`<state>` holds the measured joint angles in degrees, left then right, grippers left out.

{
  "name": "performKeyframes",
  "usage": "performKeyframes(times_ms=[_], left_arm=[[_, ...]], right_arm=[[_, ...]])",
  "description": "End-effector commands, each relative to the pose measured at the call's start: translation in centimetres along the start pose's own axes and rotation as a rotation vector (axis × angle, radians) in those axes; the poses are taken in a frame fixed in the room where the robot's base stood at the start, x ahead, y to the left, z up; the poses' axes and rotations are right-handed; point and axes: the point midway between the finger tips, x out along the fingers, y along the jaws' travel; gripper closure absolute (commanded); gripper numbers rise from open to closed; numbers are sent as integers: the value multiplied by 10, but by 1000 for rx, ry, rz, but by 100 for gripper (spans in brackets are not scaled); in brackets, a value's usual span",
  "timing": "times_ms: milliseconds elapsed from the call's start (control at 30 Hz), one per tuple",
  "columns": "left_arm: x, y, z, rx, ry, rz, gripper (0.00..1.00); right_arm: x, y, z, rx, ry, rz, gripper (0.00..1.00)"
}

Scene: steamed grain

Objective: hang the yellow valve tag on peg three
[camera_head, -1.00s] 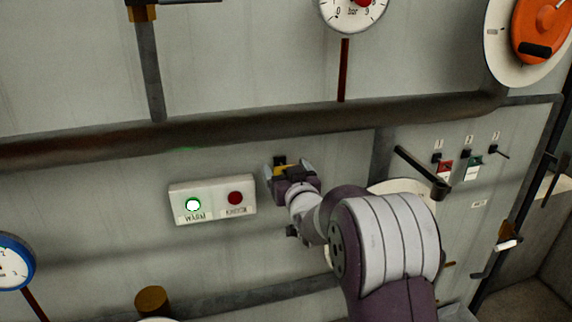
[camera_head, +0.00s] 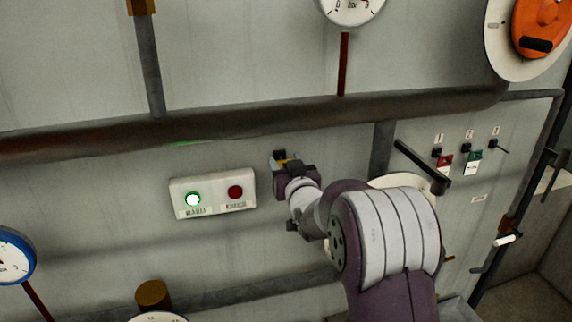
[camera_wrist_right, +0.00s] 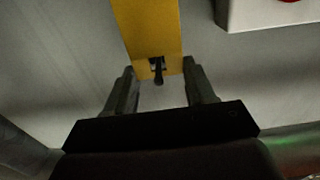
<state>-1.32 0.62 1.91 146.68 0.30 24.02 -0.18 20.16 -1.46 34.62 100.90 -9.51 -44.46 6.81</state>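The yellow valve tag (camera_wrist_right: 150,30) hangs on a small dark peg (camera_wrist_right: 158,75) that pokes through the hole at its end, seen in the right wrist view. In the head view only a bit of the yellow tag (camera_head: 285,162) shows beside my gripper. My right gripper (camera_wrist_right: 160,80) has its fingers against the two side edges of the tag, with no clear gap; it also shows in the head view (camera_head: 286,163). Peg three (camera_head: 493,144), under the label 3 at the right, is bare. My left gripper is out of view.
A white button box (camera_head: 213,195) is left of my gripper; a thick pipe (camera_head: 250,122) runs above.

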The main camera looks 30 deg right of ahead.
Motion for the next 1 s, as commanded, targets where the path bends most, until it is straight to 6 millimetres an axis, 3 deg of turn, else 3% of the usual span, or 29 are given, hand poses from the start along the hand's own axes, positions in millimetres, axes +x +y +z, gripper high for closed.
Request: performKeyframes(times_ms=[567, 1000], left_arm=[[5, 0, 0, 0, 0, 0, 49], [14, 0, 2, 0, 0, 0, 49]], right_arm=[[0, 0, -4, 0, 0, 0, 76], [-17, 0, -3, 0, 0, 0, 76]])
